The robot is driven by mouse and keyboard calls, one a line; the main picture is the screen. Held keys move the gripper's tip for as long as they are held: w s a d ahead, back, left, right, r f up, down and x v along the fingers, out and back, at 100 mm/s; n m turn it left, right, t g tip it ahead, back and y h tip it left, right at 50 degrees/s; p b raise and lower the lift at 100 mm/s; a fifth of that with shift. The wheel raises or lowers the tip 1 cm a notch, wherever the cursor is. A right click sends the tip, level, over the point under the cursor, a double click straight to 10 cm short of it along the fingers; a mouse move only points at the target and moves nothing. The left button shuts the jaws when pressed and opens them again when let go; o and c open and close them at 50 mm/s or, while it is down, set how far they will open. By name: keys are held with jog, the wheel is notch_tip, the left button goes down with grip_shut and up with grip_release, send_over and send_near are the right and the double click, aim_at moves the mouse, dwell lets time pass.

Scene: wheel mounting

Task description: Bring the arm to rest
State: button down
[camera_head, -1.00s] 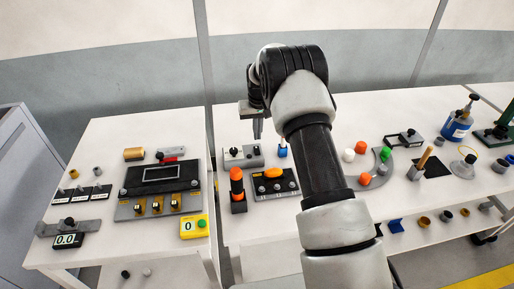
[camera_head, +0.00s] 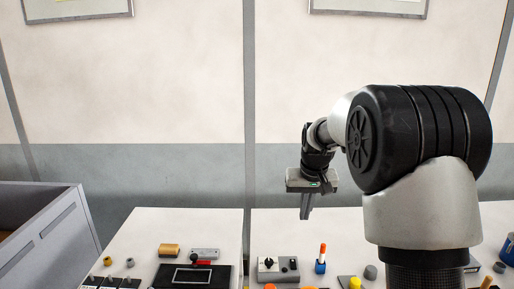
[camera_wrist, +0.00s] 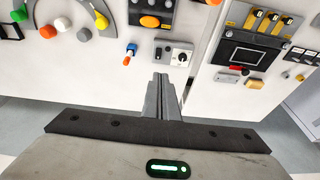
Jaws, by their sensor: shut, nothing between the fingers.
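My gripper (camera_head: 306,213) hangs fingers down above the back part of the white table, left of my large elbow joint in the head view. In the wrist view my gripper (camera_wrist: 162,80) shows its two grey fingers pressed together with nothing between them. Below the fingers is bare white table top and floor. The gripper is apart from every object on the tables.
A black panel (camera_wrist: 250,55) sits on the other table. The air around the arm looks free.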

jog(key=s+r+t+p, duration=0.1)
jog(key=s+r+p, duration=0.1)
jog(key=s+r, duration=1.3)
jog(key=s+f+t+p, duration=0.1)
jog(key=s+f, duration=0.1)
jog(key=s, duration=1.6)
jog(key=shift+s+f+t, duration=0.2)
jog(key=shift+s+t, duration=0.05)
jog(key=shift+t, duration=0.05)
